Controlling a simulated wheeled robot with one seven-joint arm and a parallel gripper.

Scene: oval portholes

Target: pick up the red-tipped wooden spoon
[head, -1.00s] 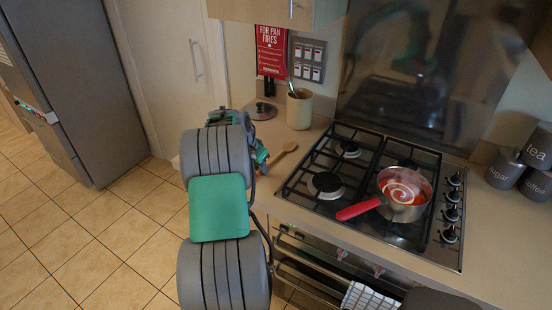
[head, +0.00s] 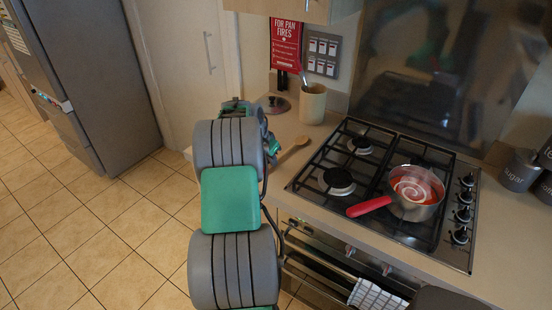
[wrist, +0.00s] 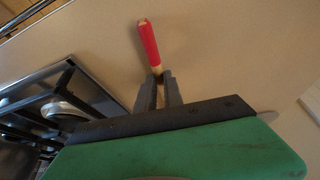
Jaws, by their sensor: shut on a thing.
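The wooden spoon (head: 291,153) shows in the head view at the counter's left end, left of the hob, its rounded wooden end pointing away from my gripper (head: 274,155). In the wrist view my gripper (wrist: 160,86) is shut on the spoon. The red-tipped end of the spoon (wrist: 149,46) sticks out beyond the two dark fingers, with a short band of bare wood at them. The rest of the spoon is mostly hidden behind my gripper. I cannot tell whether the spoon touches the counter.
A gas hob (head: 350,200) with a red-handled pan (head: 415,192) is right of the spoon. The counter between the spoon and the utensil pot is clear. A fridge (head: 85,85) stands far left.

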